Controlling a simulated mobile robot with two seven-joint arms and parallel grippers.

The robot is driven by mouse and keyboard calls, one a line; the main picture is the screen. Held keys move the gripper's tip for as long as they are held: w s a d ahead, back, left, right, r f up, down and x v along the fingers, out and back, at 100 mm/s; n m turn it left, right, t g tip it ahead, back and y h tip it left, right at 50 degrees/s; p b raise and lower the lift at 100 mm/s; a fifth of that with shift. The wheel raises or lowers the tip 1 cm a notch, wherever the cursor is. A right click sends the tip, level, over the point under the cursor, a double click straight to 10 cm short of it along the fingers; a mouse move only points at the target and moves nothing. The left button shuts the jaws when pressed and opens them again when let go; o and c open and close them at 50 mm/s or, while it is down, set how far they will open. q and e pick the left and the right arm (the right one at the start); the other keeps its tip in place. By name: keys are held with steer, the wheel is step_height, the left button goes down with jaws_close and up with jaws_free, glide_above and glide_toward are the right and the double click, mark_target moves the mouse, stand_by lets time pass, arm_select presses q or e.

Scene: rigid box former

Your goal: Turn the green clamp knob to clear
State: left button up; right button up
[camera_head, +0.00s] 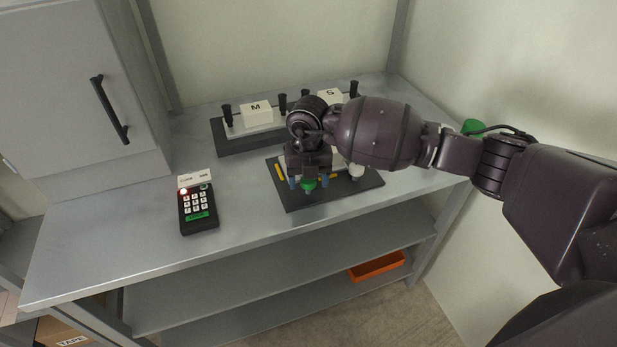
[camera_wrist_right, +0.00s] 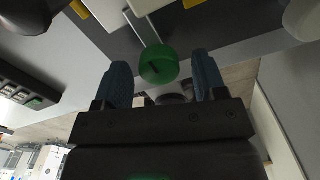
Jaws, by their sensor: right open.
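The green clamp knob (camera_head: 309,185) sits on the dark base plate (camera_head: 350,193) near its front edge, partly hidden under my right arm in the head view. In the right wrist view the gripper's fingers (camera_wrist_right: 164,80) stand apart from the knob with gaps on both sides. My left gripper is not in view.
A keypad (camera_head: 199,209) with a lit red light stands on the grey table to the left. Blocks marked M (camera_head: 257,112) and S (camera_head: 330,96) sit on a rack behind. A cabinet (camera_head: 70,90) stands at the left; an orange bin (camera_head: 377,267) lies on the lower shelf.

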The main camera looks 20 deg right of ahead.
steer(key=c, duration=0.9)
steer(key=shift+c, duration=0.2)
